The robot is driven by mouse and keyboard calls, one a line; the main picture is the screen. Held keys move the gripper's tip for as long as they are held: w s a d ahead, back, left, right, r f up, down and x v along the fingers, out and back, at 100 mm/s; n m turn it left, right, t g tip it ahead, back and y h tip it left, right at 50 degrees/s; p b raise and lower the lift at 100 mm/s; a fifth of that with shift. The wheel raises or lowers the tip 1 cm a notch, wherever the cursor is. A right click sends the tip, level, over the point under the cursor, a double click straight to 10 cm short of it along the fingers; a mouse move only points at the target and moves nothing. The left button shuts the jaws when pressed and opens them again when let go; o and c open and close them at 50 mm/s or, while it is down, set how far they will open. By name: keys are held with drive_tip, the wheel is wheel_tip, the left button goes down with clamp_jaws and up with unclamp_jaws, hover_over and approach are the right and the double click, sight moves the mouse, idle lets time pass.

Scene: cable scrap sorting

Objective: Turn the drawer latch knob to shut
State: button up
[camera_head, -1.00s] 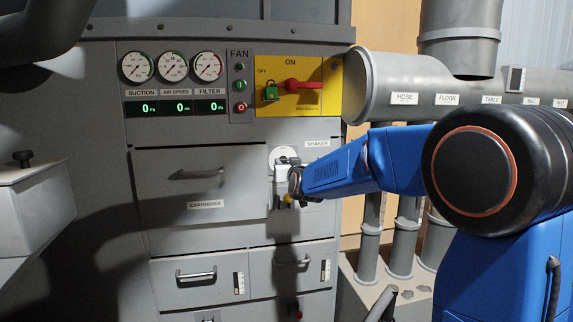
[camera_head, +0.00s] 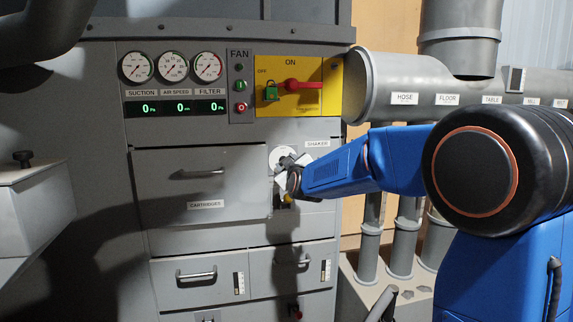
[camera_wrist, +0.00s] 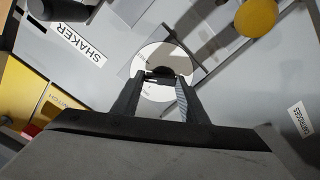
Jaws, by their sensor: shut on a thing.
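The drawer latch knob (camera_wrist: 161,72) is a dark piece at the middle of a round white disc (camera_wrist: 148,88). The disc also shows in the head view (camera_head: 281,154), right of the upper edge of the cartridges drawer (camera_head: 160,185). My gripper (camera_wrist: 164,78) is shut on the knob, one finger on each side, in front of the disc. In the head view my gripper (camera_head: 283,171) is tilted and hides most of the knob. The marks on the disc are too small to read.
A SHAKER label (camera_head: 317,143) is right of the disc. A yellow round piece (camera_wrist: 256,17) sits close by on the panel. The yellow fan switch plate (camera_head: 330,95) with a red handle and green padlock is above. Grey pipes (camera_head: 400,75) stand at the right.

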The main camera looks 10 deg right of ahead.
drive_tip(key=n, duration=1)
drive_tip(key=shift+a+f+n, duration=0.1)
drive_tip(key=shift+a+n, duration=0.1)
drive_tip(key=shift+n, duration=0.1)
idle(0.4)
drive_tip(key=o, duration=1)
drive_tip(key=shift+o, duration=0.2)
drive_tip(key=s, duration=1.7)
drive_tip(key=shift+s, duration=0.25)
